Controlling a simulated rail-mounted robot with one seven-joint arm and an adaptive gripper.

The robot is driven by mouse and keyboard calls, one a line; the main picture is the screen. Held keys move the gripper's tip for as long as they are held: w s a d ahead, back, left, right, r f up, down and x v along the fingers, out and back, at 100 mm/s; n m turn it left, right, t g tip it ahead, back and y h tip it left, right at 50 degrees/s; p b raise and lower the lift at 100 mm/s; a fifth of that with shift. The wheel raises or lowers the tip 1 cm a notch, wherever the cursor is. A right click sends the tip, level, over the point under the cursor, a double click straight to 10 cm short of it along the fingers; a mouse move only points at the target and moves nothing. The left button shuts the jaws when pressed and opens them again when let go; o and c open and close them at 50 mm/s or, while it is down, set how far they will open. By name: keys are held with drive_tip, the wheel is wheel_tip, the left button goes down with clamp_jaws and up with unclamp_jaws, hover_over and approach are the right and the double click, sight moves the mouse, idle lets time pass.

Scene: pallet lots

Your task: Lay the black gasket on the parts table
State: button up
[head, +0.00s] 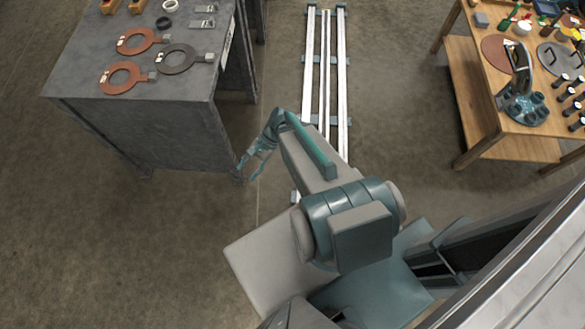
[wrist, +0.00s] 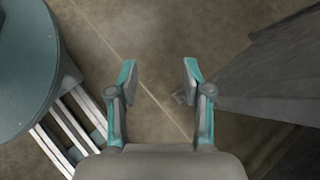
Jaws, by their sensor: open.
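My gripper (head: 245,171) is off the table's near right corner, well apart from the gasket. In the wrist view my gripper (wrist: 160,75) is open and empty above bare floor. The gasket does not show in the wrist view. I cannot tell which table is the parts table.
Metal tabbed pieces (head: 202,23) and a white ring (head: 170,6) lie on the grey table. A wooden table (head: 487,90) at the upper right is crowded with tools, discs and dark cylinders. White floor rails (head: 325,70) run between the tables. The floor at lower left is clear.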

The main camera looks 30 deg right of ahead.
drive_tip(key=s+d+f+n+g+h, duration=0.2)
drive_tip(key=s+f+n+g+h, duration=0.1)
drive_tip(key=s, duration=0.7)
drive_tip(key=s+d+f+n+g+h, duration=0.2)
drive_tip(key=s+f+n+h, duration=0.4)
drive_tip(key=s+n, duration=0.4)
drive_tip(key=shift+d+f+g, duration=0.4)
drive_tip(key=shift+d+f, duration=0.1)
drive_tip(key=shift+f, duration=0.2)
